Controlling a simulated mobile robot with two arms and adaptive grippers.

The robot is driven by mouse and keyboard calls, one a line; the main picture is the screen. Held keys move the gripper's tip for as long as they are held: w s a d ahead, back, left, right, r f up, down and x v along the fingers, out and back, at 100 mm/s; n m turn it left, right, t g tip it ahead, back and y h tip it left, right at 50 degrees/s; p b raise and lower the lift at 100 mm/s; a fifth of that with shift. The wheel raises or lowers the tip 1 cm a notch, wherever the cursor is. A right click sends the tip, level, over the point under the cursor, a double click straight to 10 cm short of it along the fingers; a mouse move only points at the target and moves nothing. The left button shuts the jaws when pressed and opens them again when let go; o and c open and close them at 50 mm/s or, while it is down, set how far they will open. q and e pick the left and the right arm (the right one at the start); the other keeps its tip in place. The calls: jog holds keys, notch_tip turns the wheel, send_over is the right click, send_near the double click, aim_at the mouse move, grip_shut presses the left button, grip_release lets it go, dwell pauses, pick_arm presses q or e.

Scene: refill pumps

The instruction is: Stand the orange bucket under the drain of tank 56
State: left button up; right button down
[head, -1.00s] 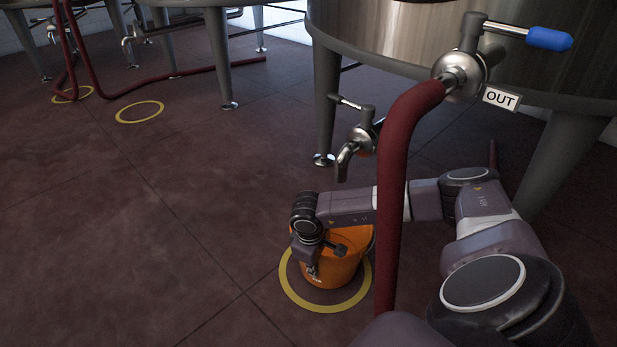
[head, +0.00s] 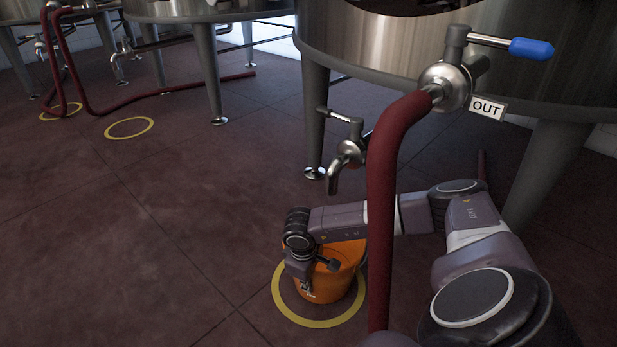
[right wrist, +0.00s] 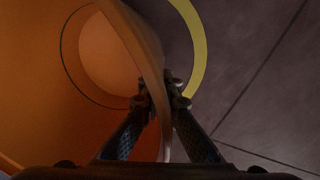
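The orange bucket (head: 328,285) stands upright on or just over the floor, inside a yellow floor ring (head: 283,308), below and slightly left of the steel drain tap (head: 345,165) of the nearest tank (head: 400,50). The tank's number does not show. My right gripper (head: 305,280) is at the bucket's near-left rim. In the right wrist view its fingers (right wrist: 160,103) close on the bucket's wall (right wrist: 140,45), one inside and one outside. The bucket looks empty there. My right forearm hides part of its top. My left gripper is out of view.
A dark red hose (head: 380,200) hangs from the OUT valve (head: 447,85) in front of my right arm. Tank legs (head: 312,125) stand behind the bucket. More tanks, hoses and yellow rings (head: 130,127) are at the back left. The floor at left is clear.

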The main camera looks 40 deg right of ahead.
jog(key=shift+f, duration=0.25)
jog(key=c, duration=2.1)
grip_release()
jog(key=shift+f, duration=0.1)
jog(key=r, duration=0.4)
jog(key=a+r, duration=0.1)
jog(key=r, duration=0.7)
jog(key=shift+s+a, duration=0.25)
jog(key=shift+a, duration=0.1)
